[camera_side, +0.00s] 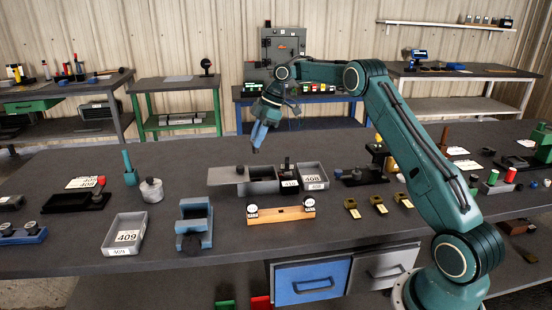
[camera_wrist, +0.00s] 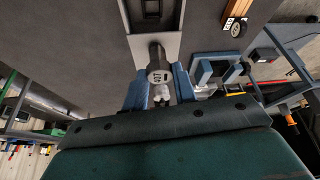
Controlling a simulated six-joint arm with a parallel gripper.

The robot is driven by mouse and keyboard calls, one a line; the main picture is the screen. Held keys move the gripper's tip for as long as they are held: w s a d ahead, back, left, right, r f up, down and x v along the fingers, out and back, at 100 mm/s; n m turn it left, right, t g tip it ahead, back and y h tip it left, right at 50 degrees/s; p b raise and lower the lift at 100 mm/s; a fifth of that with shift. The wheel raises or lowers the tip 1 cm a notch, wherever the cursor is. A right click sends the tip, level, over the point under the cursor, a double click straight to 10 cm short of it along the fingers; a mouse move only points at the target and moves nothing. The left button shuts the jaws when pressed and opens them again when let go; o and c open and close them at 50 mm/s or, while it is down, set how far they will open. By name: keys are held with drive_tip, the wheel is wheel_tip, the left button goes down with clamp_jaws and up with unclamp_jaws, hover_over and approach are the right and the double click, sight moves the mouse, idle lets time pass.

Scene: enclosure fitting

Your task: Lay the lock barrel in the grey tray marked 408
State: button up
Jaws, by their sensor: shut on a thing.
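My gripper (camera_side: 257,142) points down above the bench, over the left part of the grey enclosure. In the wrist view, its two blue fingers (camera_wrist: 160,92) are shut on the lock barrel (camera_wrist: 158,62), a grey metal cylinder with a marked end face. The marking looks like 407, but it is small. In the side view the barrel is too small to make out clearly at the fingertips. The grey tray marked 408 (camera_side: 313,178) lies on the bench to the right of and below my gripper.
The grey enclosure (camera_side: 225,177) lies left of tray 408, with a dark part labelled 410 (camera_side: 289,183) between them. A second grey tray marked 409 (camera_side: 125,235) stands at front left. A blue fixture (camera_side: 194,225) and an orange-brown block (camera_side: 281,215) stand in front.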

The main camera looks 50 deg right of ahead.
drive_tip(key=shift+r, duration=1.25)
drive_tip(key=shift+s+d+r, duration=0.15)
drive_tip(key=shift+s+d, duration=0.05)
drive_tip(key=shift+d, duration=0.2)
drive_tip(key=s+d, duration=1.2)
drive_tip(key=d, duration=0.2)
hover_over(313, 178)
drive_tip(key=shift+f, duration=7.5)
drive_tip(key=o, duration=1)
drive_tip(key=shift+f, duration=0.15)
